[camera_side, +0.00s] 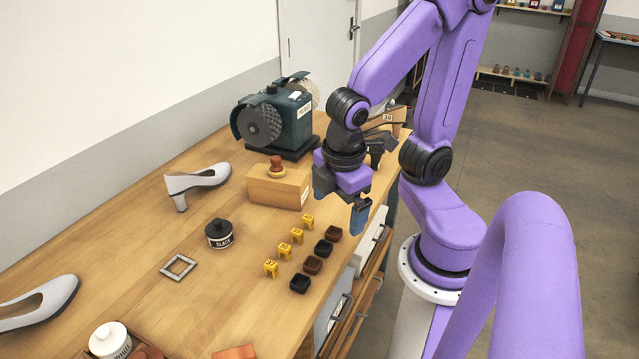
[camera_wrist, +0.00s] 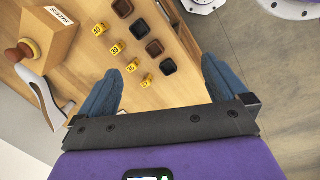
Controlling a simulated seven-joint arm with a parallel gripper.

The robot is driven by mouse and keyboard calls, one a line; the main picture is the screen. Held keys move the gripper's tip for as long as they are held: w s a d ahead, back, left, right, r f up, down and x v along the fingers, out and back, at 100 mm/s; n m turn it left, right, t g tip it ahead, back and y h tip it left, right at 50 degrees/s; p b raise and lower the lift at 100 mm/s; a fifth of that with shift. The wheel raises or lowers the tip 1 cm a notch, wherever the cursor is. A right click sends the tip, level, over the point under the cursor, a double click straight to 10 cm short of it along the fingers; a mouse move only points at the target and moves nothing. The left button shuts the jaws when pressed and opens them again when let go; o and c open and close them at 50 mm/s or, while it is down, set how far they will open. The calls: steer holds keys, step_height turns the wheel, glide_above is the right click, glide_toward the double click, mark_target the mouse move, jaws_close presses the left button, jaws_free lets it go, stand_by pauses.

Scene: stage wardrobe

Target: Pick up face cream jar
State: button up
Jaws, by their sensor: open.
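I see no jar that is marked as face cream. A dark round jar (camera_side: 219,233) with a black lid and a label reading BLACK stands upright mid-bench in the side view. A white-lidded container (camera_side: 110,341), its label partly reading WHITE, stands at the bottom left, cut by the frame edge. Neither shows in the wrist view. My gripper (camera_side: 340,201) is open and empty, above the right edge of the bench, well right of both jars. In the wrist view my gripper (camera_wrist: 160,70) has its two blue fingers wide apart with nothing between them.
Yellow numbered tags (camera_side: 284,251) and small dark square pieces (camera_side: 312,265) lie in rows below my gripper. A wooden block (camera_side: 275,188) with a stamp, a green grinder (camera_side: 290,118), grey shoes (camera_side: 197,180) and a metal frame (camera_side: 178,267) are also on the bench.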

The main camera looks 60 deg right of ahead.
steer(key=w+d+f+n+t+h, duration=0.1)
steer(key=w+d, duration=0.4)
steer(key=d, duration=0.5)
steer(key=w+d+f+n+t+h, duration=0.1)
steer(key=w+d+f+n+h, duration=0.2)
steer(key=d, duration=0.7)
steer(key=w+d+f+n+t+h, duration=0.1)
steer(key=w+d+n+h, duration=0.4)
steer(key=d, duration=0.5)
steer(key=shift+w+d+f+n+t+h, duration=0.15)
steer(key=shift+w+f+h, duration=0.15)
steer(key=shift+w, duration=0.35)
steer(key=shift+w+d+f+n+t+h, duration=0.2)
steer(key=shift+w+f, duration=0.15)
steer(key=shift+w, duration=0.3)
steer(key=shift+f, duration=3.35)
steer(key=shift+w+d+f, duration=0.1)
steer(key=shift+d+f, duration=0.05)
steer(key=shift+f, duration=0.15)
steer(key=shift+x, duration=2.25)
